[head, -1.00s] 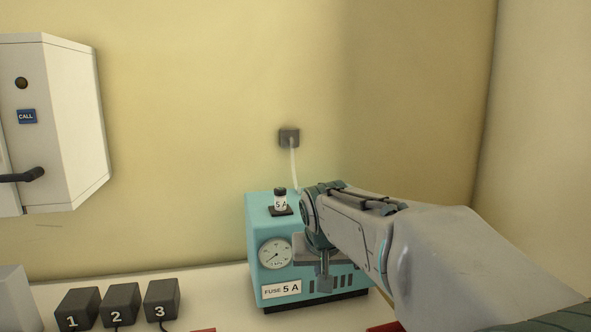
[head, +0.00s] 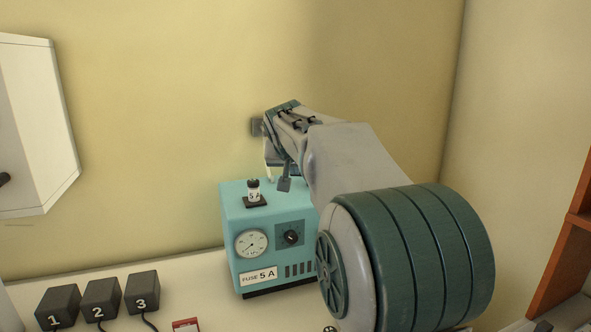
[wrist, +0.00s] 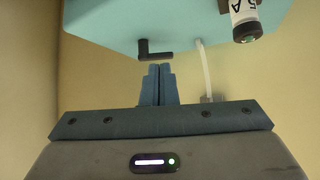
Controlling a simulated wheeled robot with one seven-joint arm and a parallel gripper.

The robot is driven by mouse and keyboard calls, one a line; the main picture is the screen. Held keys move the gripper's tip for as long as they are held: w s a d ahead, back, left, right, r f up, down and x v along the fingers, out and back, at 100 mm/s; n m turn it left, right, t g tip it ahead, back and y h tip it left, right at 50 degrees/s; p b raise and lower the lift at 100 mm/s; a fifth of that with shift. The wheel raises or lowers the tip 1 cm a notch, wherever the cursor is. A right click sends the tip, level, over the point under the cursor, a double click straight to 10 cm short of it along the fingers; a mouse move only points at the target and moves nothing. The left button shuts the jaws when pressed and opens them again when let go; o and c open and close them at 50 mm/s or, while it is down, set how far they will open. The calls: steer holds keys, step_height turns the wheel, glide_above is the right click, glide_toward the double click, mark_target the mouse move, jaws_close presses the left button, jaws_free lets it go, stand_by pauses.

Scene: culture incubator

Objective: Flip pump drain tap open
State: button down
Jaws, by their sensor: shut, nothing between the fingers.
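The teal pump (head: 233,210) stands on the bench below my gripper. In the wrist view its teal surface (wrist: 110,18) fills the top. A black L-shaped lever, which looks like the drain tap (wrist: 152,54), shows at the pump's edge there. My gripper (wrist: 158,68) is shut and empty, its fingertips just short of the lever in that view; I cannot tell whether they touch. In the head view my gripper (head: 284,187) hangs over the pump's back part, and I cannot make out the tap there.
A fuse holder marked 5 A (head: 253,194) stands on the pump's top. A pale tube (wrist: 207,68) or cord runs near the lever. Numbered black blocks (head: 101,300) sit left of the pump. An orange shelf (head: 562,270) stands at right.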

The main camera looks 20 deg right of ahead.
steer(key=p+x, duration=0.1)
steer(key=x, duration=0.7)
steer(key=shift+w+d+f+p, duration=0.1)
steer(key=shift+w+f+p, duration=0.15)
steer(key=shift+p, duration=0.1)
steer(key=shift+w+d+p, duration=0.25)
steer(key=shift+w+p, duration=0.05)
steer(key=shift+w, duration=0.2)
steer(key=shift+w+d+p, duration=0.25)
steer(key=shift+w, duration=0.3)
steer(key=shift+w+d+f+p, duration=0.1)
steer(key=shift+w+d+p, duration=0.25)
steer(key=shift+w, duration=0.5)
steer(key=shift+d, duration=0.15)
